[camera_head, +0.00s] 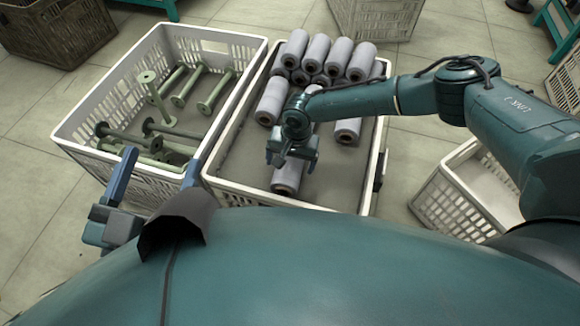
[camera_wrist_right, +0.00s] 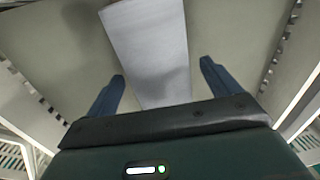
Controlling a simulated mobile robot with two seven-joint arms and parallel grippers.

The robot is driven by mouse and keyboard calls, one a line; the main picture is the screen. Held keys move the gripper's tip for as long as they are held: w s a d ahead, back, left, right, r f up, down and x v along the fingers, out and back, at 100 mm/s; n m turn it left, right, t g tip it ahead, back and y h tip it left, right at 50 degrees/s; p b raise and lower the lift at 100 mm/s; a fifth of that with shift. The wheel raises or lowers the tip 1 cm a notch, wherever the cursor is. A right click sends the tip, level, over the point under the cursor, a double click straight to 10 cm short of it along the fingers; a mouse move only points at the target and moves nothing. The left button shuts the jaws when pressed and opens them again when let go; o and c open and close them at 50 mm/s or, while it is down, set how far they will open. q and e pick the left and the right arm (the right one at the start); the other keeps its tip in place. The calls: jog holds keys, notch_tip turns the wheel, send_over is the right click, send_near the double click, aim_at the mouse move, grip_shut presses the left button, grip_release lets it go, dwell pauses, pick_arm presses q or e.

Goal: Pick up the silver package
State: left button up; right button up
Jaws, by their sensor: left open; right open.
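Several silver-grey cylindrical packages (camera_head: 318,50) lie in the middle crate (camera_head: 205,172), most of them stacked toward its far end. One silver package (camera_head: 288,178) lies apart near the crate's near end, under my right gripper (camera_head: 292,158). In the right wrist view that gripper (camera_wrist_right: 162,72) is open, and a pale silver package (camera_wrist_right: 150,50) lies lengthwise between and beyond its blue fingers. I cannot tell whether the fingers touch it. My left gripper (camera_head: 161,160) is open and empty at the near side of the left crate, partly hidden by my body.
The left white crate (camera_head: 85,105) holds several green empty bobbins (camera_head: 158,100). Another white crate (camera_head: 445,205) stands on the right, partly behind my right arm. The middle crate's walls rise around my right gripper.

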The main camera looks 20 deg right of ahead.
jog(key=c, duration=1.2)
jog(key=shift+c, duration=0.2)
jog(key=shift+r, duration=0.15)
